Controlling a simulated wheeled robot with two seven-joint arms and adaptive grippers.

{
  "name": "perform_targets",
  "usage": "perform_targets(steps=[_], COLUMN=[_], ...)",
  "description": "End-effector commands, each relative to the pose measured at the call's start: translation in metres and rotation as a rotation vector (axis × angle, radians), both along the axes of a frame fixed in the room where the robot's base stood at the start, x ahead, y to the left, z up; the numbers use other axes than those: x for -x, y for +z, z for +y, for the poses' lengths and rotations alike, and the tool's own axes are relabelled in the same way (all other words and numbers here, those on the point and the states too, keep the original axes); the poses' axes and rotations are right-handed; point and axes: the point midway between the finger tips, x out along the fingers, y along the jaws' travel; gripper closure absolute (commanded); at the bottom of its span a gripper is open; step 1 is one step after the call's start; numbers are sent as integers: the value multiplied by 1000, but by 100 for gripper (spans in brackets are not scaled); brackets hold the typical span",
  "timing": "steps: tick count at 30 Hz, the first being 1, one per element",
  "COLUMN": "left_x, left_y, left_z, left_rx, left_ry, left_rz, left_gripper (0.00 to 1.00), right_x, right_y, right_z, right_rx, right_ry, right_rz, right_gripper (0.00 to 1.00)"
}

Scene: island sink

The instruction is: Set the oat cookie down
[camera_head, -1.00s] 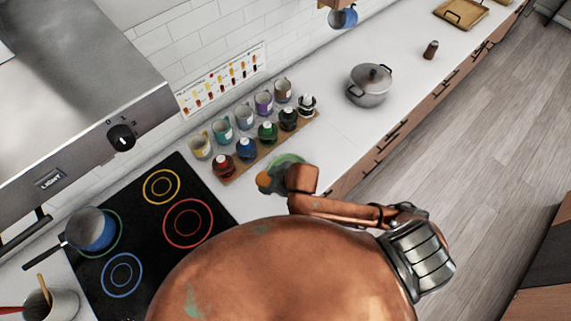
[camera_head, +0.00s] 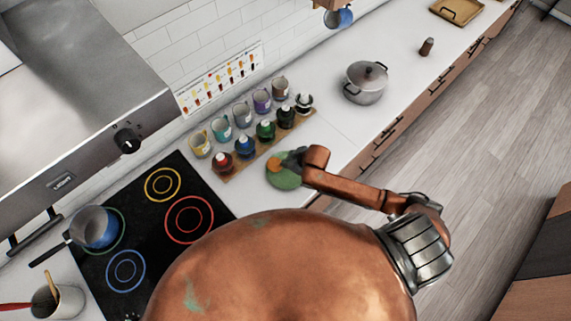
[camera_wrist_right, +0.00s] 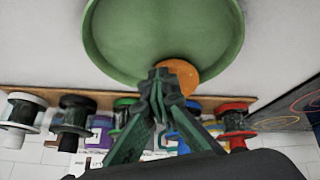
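The oat cookie (camera_head: 272,165) is a small orange-brown disc at the tip of my right gripper (camera_head: 286,161). In the right wrist view the cookie (camera_wrist_right: 184,76) shows just past the fingertips (camera_wrist_right: 160,78), which are closed together at its edge and hide part of it. A round green plate (camera_head: 286,181) lies on the white counter under the gripper, partly hidden by it. In the right wrist view the plate (camera_wrist_right: 160,30) fills the top, and the cookie overlaps its rim. I cannot tell whether the cookie touches the plate. My left gripper is not in view.
A wooden rack (camera_head: 240,169) with several colored bottles and mugs stands beside the plate, close to the gripper. A black cooktop (camera_head: 150,230) with a blue pan (camera_head: 94,227) is at left. A lidded pot (camera_head: 366,84) stands farther along. Counter between plate and pot is clear.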

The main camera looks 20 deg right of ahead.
Motion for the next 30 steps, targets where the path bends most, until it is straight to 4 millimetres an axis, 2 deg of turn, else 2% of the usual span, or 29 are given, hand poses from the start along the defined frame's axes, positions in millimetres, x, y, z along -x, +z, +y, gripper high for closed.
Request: perform_targets(steps=[4, 11, 30], left_x=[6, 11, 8], left_y=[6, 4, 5], left_z=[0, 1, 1], left_rx=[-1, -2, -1], left_ry=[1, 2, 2], left_rz=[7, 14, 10], left_gripper=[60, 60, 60], right_x=[0, 1, 1], right_y=[-13, -15, -16], right_z=[0, 0, 0], right_rx=[0, 0, 0], right_ry=[-1, 0, 0], right_rz=[-1, 0, 1], right_gripper=[100, 100, 56])
